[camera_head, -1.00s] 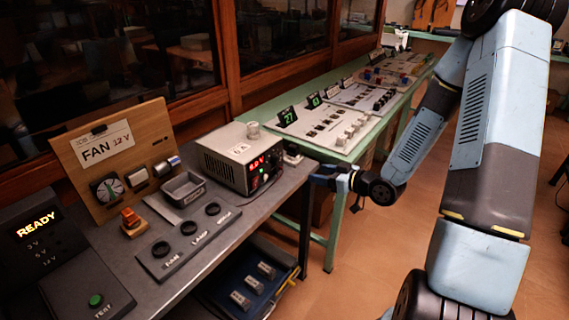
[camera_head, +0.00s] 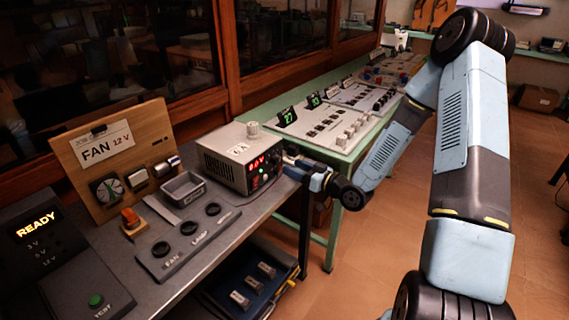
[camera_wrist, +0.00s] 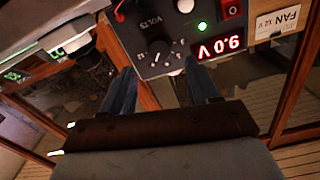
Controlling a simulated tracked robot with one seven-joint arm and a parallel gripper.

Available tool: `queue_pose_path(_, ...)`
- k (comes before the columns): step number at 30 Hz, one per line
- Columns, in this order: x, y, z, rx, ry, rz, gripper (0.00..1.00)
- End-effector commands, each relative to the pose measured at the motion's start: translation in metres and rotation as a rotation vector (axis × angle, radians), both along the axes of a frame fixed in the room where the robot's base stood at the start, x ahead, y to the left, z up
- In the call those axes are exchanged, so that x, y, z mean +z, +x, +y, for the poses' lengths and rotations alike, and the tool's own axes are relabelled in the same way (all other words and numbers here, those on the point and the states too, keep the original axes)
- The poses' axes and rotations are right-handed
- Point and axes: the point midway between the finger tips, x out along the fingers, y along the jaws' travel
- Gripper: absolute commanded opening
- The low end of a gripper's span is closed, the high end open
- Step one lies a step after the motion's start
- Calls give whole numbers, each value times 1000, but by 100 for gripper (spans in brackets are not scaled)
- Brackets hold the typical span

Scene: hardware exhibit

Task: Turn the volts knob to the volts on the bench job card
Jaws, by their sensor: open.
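The power supply (camera_head: 225,165) is a grey box on the dark bench. Its front panel shows in the wrist view with a black volts knob (camera_wrist: 158,52) with white marks around it. My gripper (camera_head: 287,160) is at the supply's front. In the wrist view my gripper (camera_wrist: 162,88) is open, its blue fingers apart on either side of the knob; contact cannot be told.
A grey tray (camera_head: 183,187), an orange switch (camera_head: 131,219) and a plate with round sockets (camera_head: 188,240) lie on the bench. The READY test box (camera_head: 50,245) stands at left. A green table (camera_head: 345,150) with panels runs behind my arm.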

Motion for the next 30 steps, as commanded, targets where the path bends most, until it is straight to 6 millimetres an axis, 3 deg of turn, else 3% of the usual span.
queue_pose_path(10,0,29,38,2,-1,0,60)
queue_pose_path(23,0,35,45,0,-1,1,60)
queue_pose_path(30,0,35,45,0,-1,1,39)
